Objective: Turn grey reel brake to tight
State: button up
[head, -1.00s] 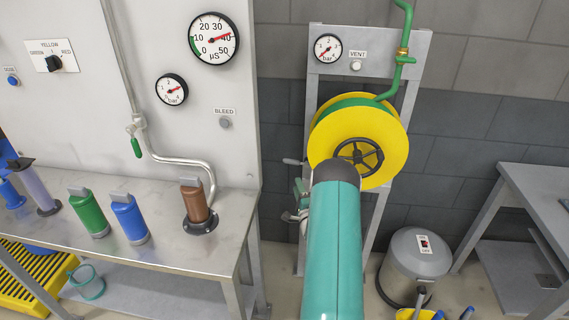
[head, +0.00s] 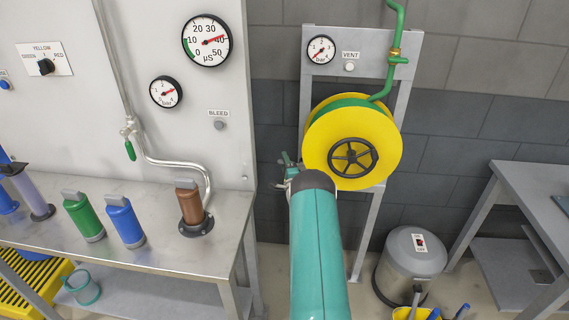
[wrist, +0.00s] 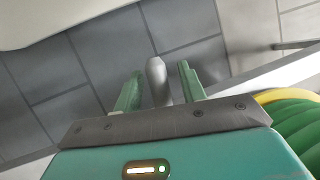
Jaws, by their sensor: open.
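The grey reel brake (wrist: 157,78) shows in the wrist view as a rounded grey lever, seen close up between my two green fingertips. My gripper (wrist: 160,88) is open, with one finger on each side of the lever and a gap visible on both sides. In the head view my gripper (head: 288,165) is small, at the left edge of the yellow hose reel (head: 318,150), beyond the end of my teal arm. There the lever is mostly hidden, and I cannot read its tight or loose marking.
The reel has a dark spoked handwheel (head: 353,158) and a green hose (head: 392,70), on a grey frame (head: 405,95). A steel bench (head: 150,245) with several cylinders stands left. A grey bin (head: 412,262) stands below right, beside a grey table (head: 530,185).

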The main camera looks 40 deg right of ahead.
grip_shut()
